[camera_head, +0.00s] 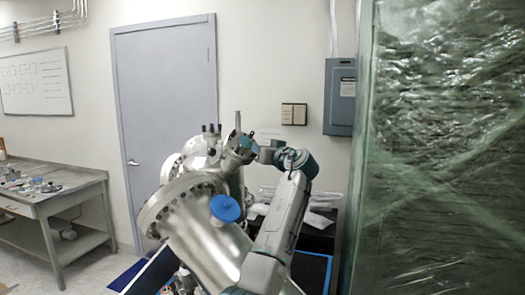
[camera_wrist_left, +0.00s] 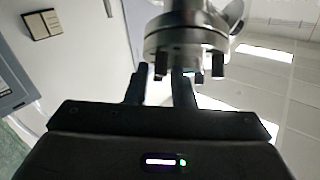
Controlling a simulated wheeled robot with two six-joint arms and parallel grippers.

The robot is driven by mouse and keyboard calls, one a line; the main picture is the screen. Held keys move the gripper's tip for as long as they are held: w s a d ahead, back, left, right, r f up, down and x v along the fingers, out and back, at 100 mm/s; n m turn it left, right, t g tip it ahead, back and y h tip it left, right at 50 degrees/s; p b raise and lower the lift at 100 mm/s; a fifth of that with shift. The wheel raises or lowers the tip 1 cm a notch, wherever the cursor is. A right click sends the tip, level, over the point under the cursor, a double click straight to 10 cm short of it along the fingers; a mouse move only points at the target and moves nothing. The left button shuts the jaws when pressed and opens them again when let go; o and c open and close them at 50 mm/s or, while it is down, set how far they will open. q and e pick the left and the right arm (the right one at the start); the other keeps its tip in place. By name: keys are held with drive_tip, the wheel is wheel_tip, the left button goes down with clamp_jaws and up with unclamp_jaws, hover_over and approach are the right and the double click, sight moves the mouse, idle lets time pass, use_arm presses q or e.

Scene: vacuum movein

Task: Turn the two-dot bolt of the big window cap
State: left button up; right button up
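My left gripper (camera_wrist_left: 162,75) is open in the left wrist view, its two dark fingers apart below a round metal flange (camera_wrist_left: 187,40). A bolt (camera_wrist_left: 160,68) hangs from the flange's rim, lined up with the gap between the fingers; contact cannot be told. Another bolt (camera_wrist_left: 217,66) sits to the right. No dot marks are readable, so I cannot tell which bolt is two-dot. In the head view, my gripper (camera_head: 250,146) is small by the upper part of the metal chamber (camera_head: 200,235). A large bolted flange (camera_head: 182,203) faces left. My right gripper is not in view.
A blue round knob (camera_head: 225,208) sticks out of the chamber. A wrapped green stack (camera_head: 445,150) stands close on the right. A workbench (camera_head: 45,195) stands at the left. A grey electrical box (camera_head: 340,97) hangs on the back wall. Some floor shows between bench and chamber.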

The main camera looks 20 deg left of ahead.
use_arm(q)
drive_tip(key=c, duration=0.3)
clamp_jaws()
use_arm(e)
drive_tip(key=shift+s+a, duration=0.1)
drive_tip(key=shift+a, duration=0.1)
use_arm(q)
drive_tip(key=shift+s, duration=0.1)
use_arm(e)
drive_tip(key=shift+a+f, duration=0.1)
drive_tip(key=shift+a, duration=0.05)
use_arm(q)
drive_tip(key=shift+a+m+t, duration=0.1)
drive_tip(key=shift+m+t, duration=0.2)
drive_tip(key=shift+m, duration=0.1)
drive_tip(key=shift+s+a+r+m+t+h+p, duration=0.15)
drive_tip(key=shift+m+t+h+p, duration=0.35)
drive_tip(key=shift+m+h, duration=0.95)
drive_tip(key=shift+a+r+m+t+h+p, duration=0.15)
drive_tip(key=shift+m+h+p, duration=0.85)
drive_tip(key=shift+m, duration=0.7)
drive_tip(key=shift+s+a+m+t+h+p, duration=0.15)
drive_tip(key=shift+m+t+h+p, duration=0.3)
drive_tip(key=shift+m+h, duration=1.05)
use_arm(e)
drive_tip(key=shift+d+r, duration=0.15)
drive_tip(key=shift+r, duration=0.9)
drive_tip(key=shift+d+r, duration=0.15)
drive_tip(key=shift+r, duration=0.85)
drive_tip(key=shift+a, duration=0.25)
